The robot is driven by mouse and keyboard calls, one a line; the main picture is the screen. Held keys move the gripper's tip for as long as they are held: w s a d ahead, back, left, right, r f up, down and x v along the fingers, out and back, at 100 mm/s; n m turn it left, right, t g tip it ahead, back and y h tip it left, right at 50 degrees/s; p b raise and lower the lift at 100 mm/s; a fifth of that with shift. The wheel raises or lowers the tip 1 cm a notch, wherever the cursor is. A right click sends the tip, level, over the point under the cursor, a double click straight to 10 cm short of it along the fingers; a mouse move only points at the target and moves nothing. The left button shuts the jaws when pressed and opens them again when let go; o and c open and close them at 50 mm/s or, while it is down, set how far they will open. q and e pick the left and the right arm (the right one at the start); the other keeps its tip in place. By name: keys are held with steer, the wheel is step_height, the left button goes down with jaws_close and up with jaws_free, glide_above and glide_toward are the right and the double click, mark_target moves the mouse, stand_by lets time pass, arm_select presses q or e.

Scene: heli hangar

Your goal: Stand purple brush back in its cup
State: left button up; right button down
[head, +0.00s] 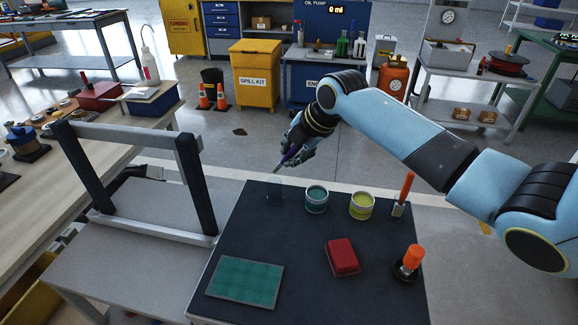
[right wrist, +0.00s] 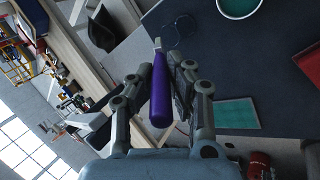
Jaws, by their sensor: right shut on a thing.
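The purple brush (head: 287,158) is held by its handle in my right gripper (head: 298,148), tilted, with its pale tip pointing down and left. In the right wrist view the purple handle (right wrist: 160,98) lies between the two fingers of the gripper (right wrist: 162,78). A clear, see-through cup (head: 274,193) stands at the far left corner of the dark mat (head: 300,232). Its round rim (right wrist: 186,24) shows just beyond the brush tip in the right wrist view. The brush tip is above the cup in the head view; the exact gap cannot be told. My left gripper is not in view.
A teal paint pot (head: 316,199) and a yellow paint pot (head: 361,205) stand right of the cup. An orange-handled brush (head: 403,193), red block (head: 342,257), orange-topped tool (head: 411,260) and green mat (head: 245,281) are nearby. A dark-posted frame (head: 188,178) stands at left.

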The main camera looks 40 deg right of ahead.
steer(key=shift+w+f, duration=0.2)
steer(key=shift+w, duration=0.1)
steer(key=shift+a+f, duration=0.1)
steer(key=shift+f, duration=0.25)
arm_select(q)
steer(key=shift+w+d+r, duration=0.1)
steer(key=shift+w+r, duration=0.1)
arm_select(e)
step_height(320, 180, down, 3)
steer(key=shift+f, duration=0.15)
steer(key=shift+f, duration=0.4)
steer(key=c, duration=1.3)
jaws_free()
steer(key=shift+r, duration=0.1)
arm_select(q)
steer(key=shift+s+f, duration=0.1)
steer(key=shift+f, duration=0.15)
arm_select(e)
steer(key=shift+o, duration=0.2)
